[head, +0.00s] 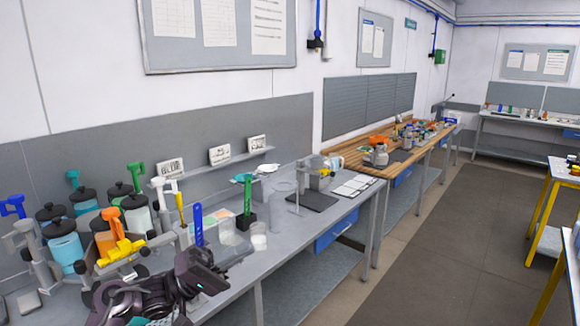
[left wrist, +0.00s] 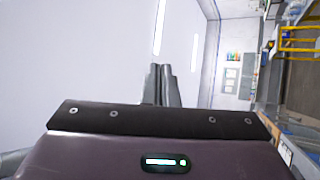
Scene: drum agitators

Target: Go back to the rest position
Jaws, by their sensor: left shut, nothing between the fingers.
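My left gripper (head: 232,260) is over the near edge of the grey bench (head: 325,220) at the bottom of the head view. Its dark arm comes in from the bottom left. In the left wrist view its two fingers (left wrist: 160,84) are together with nothing between them, against a plain wall. My right gripper shows in neither view.
Several lidded jars (head: 65,245) and coloured agitators, one an orange-handled one (head: 118,235), crowd the bench left of my gripper. A blue upright piece (head: 198,225) and a green-handled tool (head: 247,200) stand just beyond it. The floor (head: 430,250) to the right is clear.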

